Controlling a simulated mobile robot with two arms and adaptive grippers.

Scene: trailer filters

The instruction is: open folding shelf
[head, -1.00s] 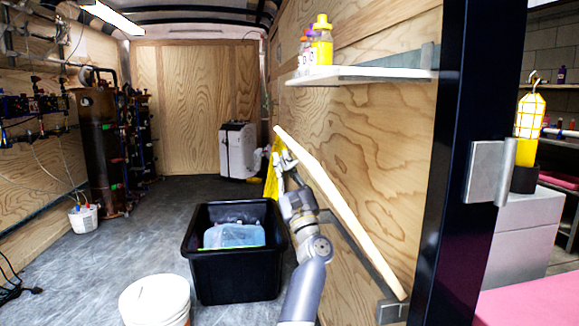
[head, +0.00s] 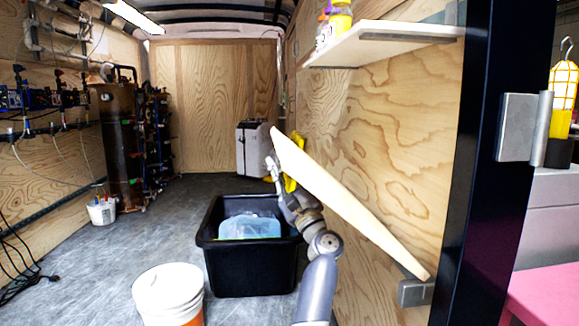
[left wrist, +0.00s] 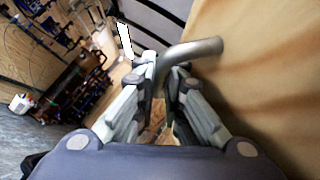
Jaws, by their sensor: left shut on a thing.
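The folding shelf (head: 345,200) is a pale wooden board along the right wall. It slants in the head view, its far end high and its near end low by a metal bracket (head: 416,291). In the left wrist view, the board (left wrist: 265,95) fills the right side, and a bent metal handle (left wrist: 197,48) sticks out from it. My left gripper (head: 274,170) is at the board's far end, on its left side. In the left wrist view, its fingers (left wrist: 162,72) are closed around the handle. The fingertip contact is partly hidden. My right gripper is not in view.
A fixed upper shelf (head: 385,45) with bottles (head: 338,22) is above the board. A black bin (head: 250,270) and a white bucket (head: 168,290) stand on the floor to the left of my arm. A dark post (head: 490,200) is at the right. The floor at left is mostly clear.

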